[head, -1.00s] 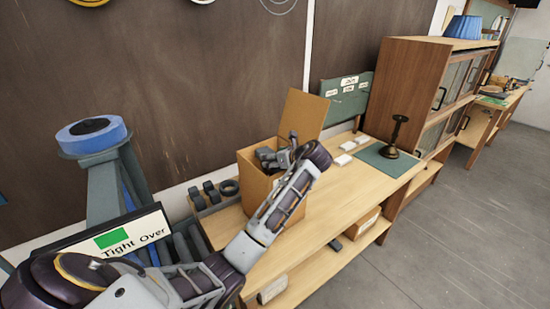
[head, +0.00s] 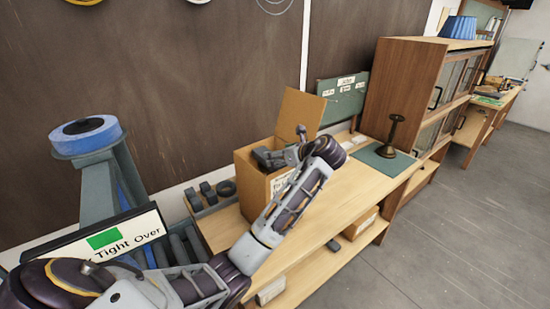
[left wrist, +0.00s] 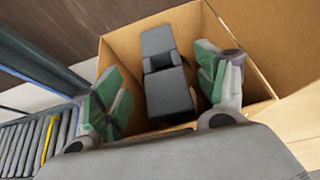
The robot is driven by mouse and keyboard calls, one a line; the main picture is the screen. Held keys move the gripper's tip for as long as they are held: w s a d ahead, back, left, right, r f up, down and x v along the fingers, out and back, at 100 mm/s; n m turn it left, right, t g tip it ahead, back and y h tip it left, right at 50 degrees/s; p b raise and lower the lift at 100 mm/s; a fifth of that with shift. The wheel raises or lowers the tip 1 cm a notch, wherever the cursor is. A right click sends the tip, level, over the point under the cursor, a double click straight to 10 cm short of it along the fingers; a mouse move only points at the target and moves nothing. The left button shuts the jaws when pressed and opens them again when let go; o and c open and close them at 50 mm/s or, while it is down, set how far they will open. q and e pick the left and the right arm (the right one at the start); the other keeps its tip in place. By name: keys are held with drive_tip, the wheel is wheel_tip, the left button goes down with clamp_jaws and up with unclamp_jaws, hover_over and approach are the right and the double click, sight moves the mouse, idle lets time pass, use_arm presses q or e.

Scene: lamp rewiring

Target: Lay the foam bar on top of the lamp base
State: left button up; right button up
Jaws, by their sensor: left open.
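A dark grey block, which looks like the foam bar (left wrist: 169,92), stands in the open cardboard box (head: 249,188) in the left wrist view. A similar grey part shows just above it; I cannot tell if they are one piece. My left gripper (left wrist: 163,78) is open, its green-padded fingers on either side of the block with gaps between. In the head view this gripper is over the box mouth, its fingertips hidden. The dark lamp base (head: 392,134) stands upright on a green mat (head: 372,156) farther right on the bench. My right gripper is not in view.
The box's raised flap (head: 301,112) stands behind my gripper. Dark round parts (head: 226,188) lie left of the box. A wooden cabinet (head: 408,85) rises behind the lamp base. The bench top (head: 330,190) between box and mat is mostly clear.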

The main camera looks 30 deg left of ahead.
use_arm(q)
drive_tip(key=v, duration=0.6)
drive_tip(key=shift+d+b, duration=0.15)
drive_tip(key=shift+b, duration=0.3)
drive_tip(key=shift+s, duration=0.1)
